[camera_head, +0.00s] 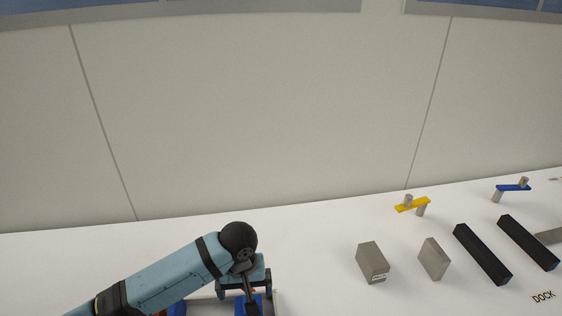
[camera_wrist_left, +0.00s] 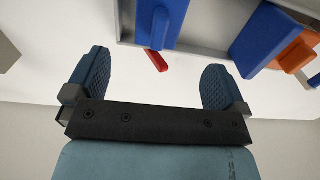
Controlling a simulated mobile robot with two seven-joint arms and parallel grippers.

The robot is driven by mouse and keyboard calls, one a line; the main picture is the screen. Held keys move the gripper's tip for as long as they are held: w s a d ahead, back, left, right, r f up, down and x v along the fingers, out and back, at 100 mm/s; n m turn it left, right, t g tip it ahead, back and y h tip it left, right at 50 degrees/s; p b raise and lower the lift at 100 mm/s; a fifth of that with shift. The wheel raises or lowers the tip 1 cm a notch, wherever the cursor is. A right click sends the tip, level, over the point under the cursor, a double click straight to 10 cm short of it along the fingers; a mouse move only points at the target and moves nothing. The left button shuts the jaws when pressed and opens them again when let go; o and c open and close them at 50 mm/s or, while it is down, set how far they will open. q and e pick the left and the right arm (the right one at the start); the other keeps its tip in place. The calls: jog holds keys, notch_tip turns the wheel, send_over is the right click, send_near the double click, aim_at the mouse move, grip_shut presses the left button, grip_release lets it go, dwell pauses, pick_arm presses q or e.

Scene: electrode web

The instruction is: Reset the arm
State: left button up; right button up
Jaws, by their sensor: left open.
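My left arm (camera_head: 165,280) comes in from the lower left of the head view and reaches over the white table. My left gripper (camera_wrist_left: 156,85) shows in the left wrist view with its two blue fingers wide apart and nothing between them. Beyond the fingers is a grey tray (camera_wrist_left: 197,50) with blue pieces (camera_wrist_left: 160,22) in it. A small red piece (camera_wrist_left: 157,61) lies by its edge. In the head view the wrist covers much of the tray. My right gripper is in neither view.
Two grey blocks (camera_head: 372,262) (camera_head: 433,259) stand right of the arm. Two black bars (camera_head: 482,254) (camera_head: 527,242) lie farther right, near the DOCK label (camera_head: 544,296). A yellow link (camera_head: 412,204) and a blue link (camera_head: 513,188) sit behind. The table's back left is clear.

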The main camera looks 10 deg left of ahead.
pick_arm(q)
jog(key=shift+s+d+f, duration=0.15)
jog(key=shift+s+d, duration=0.05)
jog(key=shift+s, duration=0.2)
jog(key=s+m+t+h, duration=0.2)
jog(key=s+m+h, duration=0.1)
jog(key=s, duration=0.7)
jog(key=s+a+m+t+y, duration=0.1)
jog(key=s+a+t+y, duration=0.15)
jog(key=s+a, duration=1.05)
jog(key=w+d+f+m+t+h+p, duration=0.1)
jog(key=w+d+f+t+p, duration=0.3)
jog(key=f, duration=0.5)
jog(key=shift+w+d+f+m+t+h, duration=0.2)
jog(key=shift+w+d+m+t+h, duration=0.1)
jog(key=shift+w+d+t+h, duration=0.6)
jog(key=shift+w+t, duration=0.1)
jog(key=shift+t, duration=0.15)
